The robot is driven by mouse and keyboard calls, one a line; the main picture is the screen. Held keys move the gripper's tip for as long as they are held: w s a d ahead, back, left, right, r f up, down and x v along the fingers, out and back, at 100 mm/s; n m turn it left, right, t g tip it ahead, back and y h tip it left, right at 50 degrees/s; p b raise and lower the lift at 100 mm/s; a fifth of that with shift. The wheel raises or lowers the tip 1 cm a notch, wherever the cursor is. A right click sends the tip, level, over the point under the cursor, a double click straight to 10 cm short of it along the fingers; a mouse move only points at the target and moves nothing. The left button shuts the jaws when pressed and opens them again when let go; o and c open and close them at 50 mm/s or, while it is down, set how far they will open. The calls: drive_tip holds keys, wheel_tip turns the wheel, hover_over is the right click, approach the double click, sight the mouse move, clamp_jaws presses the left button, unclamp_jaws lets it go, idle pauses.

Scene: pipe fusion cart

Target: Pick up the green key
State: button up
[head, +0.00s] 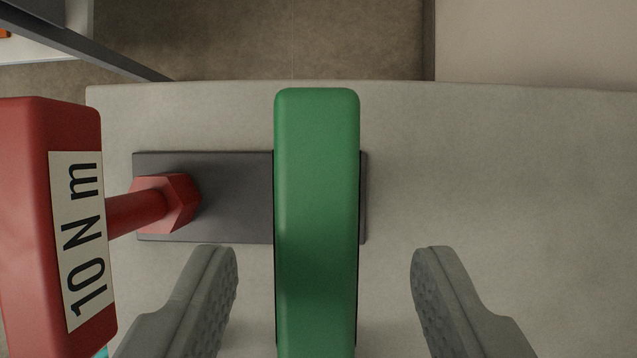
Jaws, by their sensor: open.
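The green key (317,215) shows as a long green bar with rounded corners, running up the middle of the head view. Its lower end is cut off by the frame edge. My gripper (324,275) is open, one grey finger on each side of the green key. A gap shows between each finger and the key, so neither appears to touch it. Part of the key lies beyond the fingertips in the picture.
A red key (25,225) labelled "10 N m" stands at the left, its red shaft and hexagonal end over a dark grey plate (235,195). The plate lies on a pale grey surface (500,170), clear on the right. Brown floor (290,40) shows beyond its edge.

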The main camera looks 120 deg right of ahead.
sight(318, 269)
drive_tip(key=shift+x, duration=2.75)
drive_tip(key=shift+s, duration=0.1)
clamp_jaws()
